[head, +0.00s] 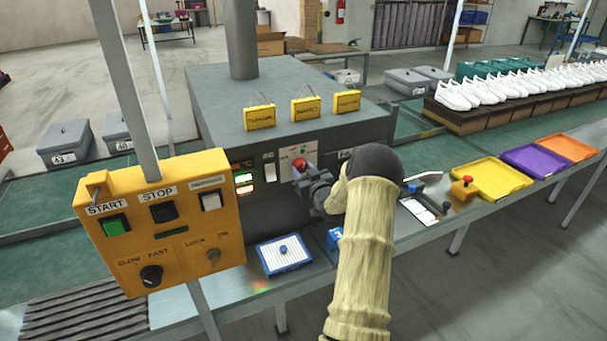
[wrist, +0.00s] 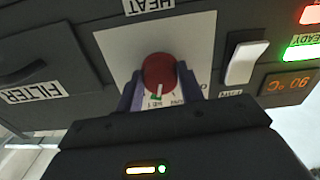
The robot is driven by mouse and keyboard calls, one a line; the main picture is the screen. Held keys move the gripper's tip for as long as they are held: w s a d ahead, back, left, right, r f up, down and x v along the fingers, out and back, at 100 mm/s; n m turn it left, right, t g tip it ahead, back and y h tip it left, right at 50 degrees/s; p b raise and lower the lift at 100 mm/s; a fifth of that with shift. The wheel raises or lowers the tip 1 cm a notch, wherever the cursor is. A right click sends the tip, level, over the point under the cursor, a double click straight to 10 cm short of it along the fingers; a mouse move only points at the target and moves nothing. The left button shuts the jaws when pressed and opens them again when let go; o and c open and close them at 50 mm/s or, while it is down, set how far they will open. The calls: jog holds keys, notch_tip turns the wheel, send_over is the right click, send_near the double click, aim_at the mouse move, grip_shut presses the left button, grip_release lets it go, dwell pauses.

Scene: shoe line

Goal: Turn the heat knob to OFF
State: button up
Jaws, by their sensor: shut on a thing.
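The heat knob (wrist: 159,72) is a round red knob on a white plate (wrist: 203,35) under a HEAT label, which appears upside down in the wrist view. Its pale pointer mark faces the bottom of the wrist view, near small lettering that is partly hidden. My gripper (wrist: 160,90) has its two purplish fingers on either side of the knob and is shut on it. In the head view the knob (head: 299,163) shows as a small red spot at my gripper (head: 305,175), on the front of the grey machine (head: 215,120).
Next to the knob are a white rocker switch (wrist: 245,62), an orange "90 °C" display (wrist: 290,83), red and green lights, and a FILTER drawer (wrist: 35,65). A yellow START/STOP box (head: 160,225) stands at front left. Coloured trays (head: 490,178) lie on the right bench.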

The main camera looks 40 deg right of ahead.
jog(key=n+b, duration=0.1)
jog(key=b, duration=0.2)
jog(key=n+b, duration=0.2)
jog(key=b, duration=0.1)
jog(key=shift+f, duration=0.3)
jog(key=n+b, duration=0.4)
jog(key=b, duration=0.2)
jog(key=n+b, duration=0.4)
jog(key=b, duration=0.2)
jog(key=shift+d, duration=0.1)
jog(key=n+b, duration=0.4)
jog(key=b, duration=0.1)
jog(key=shift+r, duration=0.3)
jog(key=o, duration=1)
jog(key=shift+r, duration=0.1)
jog(key=shift+s, duration=0.15)
jog(key=b+v, duration=0.1)
jog(key=v, duration=1.6)
jog(key=shift+s, duration=0.1)
